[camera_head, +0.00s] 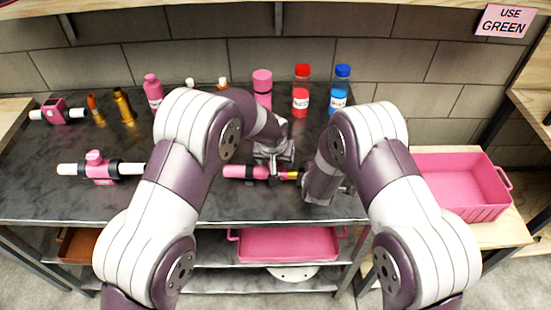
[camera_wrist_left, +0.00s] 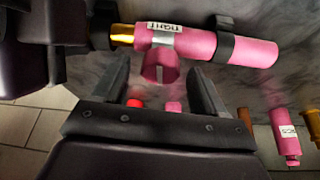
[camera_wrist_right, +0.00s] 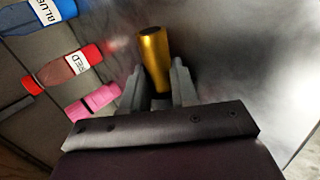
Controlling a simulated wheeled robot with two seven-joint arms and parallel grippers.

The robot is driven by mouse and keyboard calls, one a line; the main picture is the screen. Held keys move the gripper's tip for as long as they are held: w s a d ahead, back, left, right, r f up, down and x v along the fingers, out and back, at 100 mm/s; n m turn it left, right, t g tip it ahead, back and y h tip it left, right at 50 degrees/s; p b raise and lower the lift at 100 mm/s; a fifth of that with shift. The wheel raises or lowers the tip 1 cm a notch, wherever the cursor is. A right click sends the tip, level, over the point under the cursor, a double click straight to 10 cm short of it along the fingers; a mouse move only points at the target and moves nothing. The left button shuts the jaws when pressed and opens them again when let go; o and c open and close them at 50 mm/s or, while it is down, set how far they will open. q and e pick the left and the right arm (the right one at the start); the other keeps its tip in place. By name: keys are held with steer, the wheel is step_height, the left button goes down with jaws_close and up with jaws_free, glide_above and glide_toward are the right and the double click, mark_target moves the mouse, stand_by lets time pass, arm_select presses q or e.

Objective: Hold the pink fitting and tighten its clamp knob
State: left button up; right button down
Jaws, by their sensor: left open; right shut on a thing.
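The pink fitting (camera_head: 247,172) lies level above or on the dark bench, in front of my arms. In the left wrist view the fitting (camera_wrist_left: 248,50) has dark bands, a label reading "RIGHT" upside down, and a pink clamp knob (camera_wrist_left: 160,66). Its gold end (camera_wrist_right: 154,62) is between my right gripper's fingers, which are shut on it. My right gripper (camera_head: 301,178) is at the fitting's right end. My left gripper (camera_wrist_left: 159,78) is open, with the knob between its fingertips; contact is unclear. In the head view my left gripper (camera_head: 272,158) partly hides the fitting.
Two other pink fittings with white pipes (camera_head: 98,168) (camera_head: 60,112) sit at left. Gold and orange pieces (camera_head: 123,106), a pink bottle (camera_head: 153,90), a red bottle (camera_head: 301,90) and a blue bottle (camera_head: 339,86) stand behind. A pink crate (camera_head: 460,205) is at right.

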arm_select(q)
steer(key=c, duration=1.1)
steer(key=shift+o, duration=0.2)
steer(key=shift+m+h, duration=0.3)
steer(key=shift+m, duration=0.5)
steer(key=o, duration=1.1)
steer(key=shift+c, duration=0.2)
steer(key=v, duration=1.2)
